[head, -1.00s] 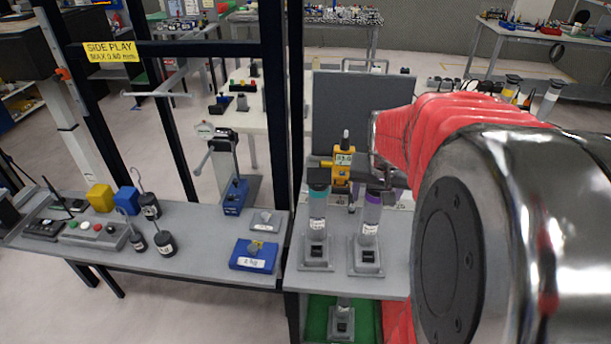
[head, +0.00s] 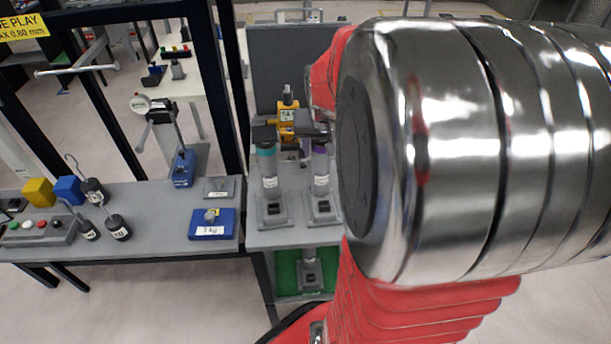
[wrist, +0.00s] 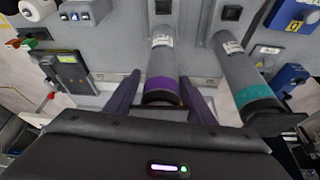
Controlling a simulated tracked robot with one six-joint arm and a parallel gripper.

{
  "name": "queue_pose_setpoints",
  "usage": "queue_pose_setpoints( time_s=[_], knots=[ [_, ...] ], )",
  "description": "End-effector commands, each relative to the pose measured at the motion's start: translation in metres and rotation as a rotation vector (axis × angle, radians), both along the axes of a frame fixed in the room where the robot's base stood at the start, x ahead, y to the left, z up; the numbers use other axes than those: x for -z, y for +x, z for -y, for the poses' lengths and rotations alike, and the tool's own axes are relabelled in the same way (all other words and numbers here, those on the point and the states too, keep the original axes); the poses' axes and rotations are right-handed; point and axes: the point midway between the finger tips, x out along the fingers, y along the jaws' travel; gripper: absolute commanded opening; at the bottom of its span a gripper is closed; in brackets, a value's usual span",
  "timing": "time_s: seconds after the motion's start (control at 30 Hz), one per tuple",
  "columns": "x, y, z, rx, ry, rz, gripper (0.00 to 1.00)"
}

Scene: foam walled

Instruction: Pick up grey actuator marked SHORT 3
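Two grey upright actuators stand in square bases on the bench. One has a purple band (head: 320,170), the other a teal band (head: 268,172). Their small white labels are too small to read. In the wrist view the purple-banded actuator (wrist: 163,65) lies between the two fingers of my gripper (wrist: 161,100), which is open, with a gap visible on each side. The teal-banded actuator (wrist: 243,75) is just outside the right finger. In the head view my metal arm covers the area right of the purple-banded actuator. A third grey part (head: 309,272) stands on the green lower shelf.
A yellow device (head: 287,120) stands behind the actuators, before a grey panel (head: 285,62). A blue block with a label (head: 212,224) and a blue-based gauge stand (head: 182,168) are to the left. A dark frame post (head: 232,85) rises beside them.

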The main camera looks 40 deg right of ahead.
Motion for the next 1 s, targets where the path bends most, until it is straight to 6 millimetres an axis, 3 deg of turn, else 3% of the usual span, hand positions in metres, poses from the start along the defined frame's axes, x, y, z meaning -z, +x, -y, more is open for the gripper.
queue_pose_setpoints(
  time_s=[0.6,1.0],
  knots=[
    [0.0004,-0.0001,0.0,0.0,0.001,-0.001,0.0],
    [-0.0008,0.0004,0.0004,0.0,-0.001,0.002,0.0]
  ],
)
